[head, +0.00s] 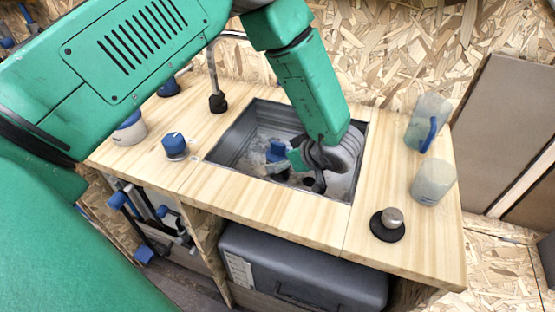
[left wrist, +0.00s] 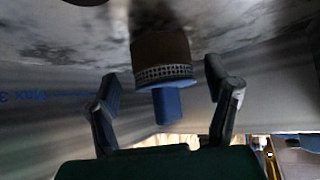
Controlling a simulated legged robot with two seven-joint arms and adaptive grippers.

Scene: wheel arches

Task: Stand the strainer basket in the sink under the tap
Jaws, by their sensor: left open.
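The strainer basket shows in the left wrist view (left wrist: 162,60) as a dark brown body with a mesh band and a blue knob. In the head view, a blue piece (head: 275,151) that looks like its knob is inside the grey metal sink (head: 232,146), partly hidden by my gripper. My left gripper (head: 300,178) reaches down into the sink, open. In the left wrist view its two fingers (left wrist: 172,95) stand apart on either side of the knob, with gaps. Whether the basket rests on the sink floor is unclear. The tap (head: 217,101) rises behind the sink's left corner; its spout is partly hidden by my arm.
On the right counter stand a clear jug with a blue handle (head: 427,122), a whitish cup (head: 433,181) and a black-based knob (head: 388,224). A blue-topped jar (head: 175,146) stands left of the sink. The front counter strip is clear, above a grey case (head: 300,266).

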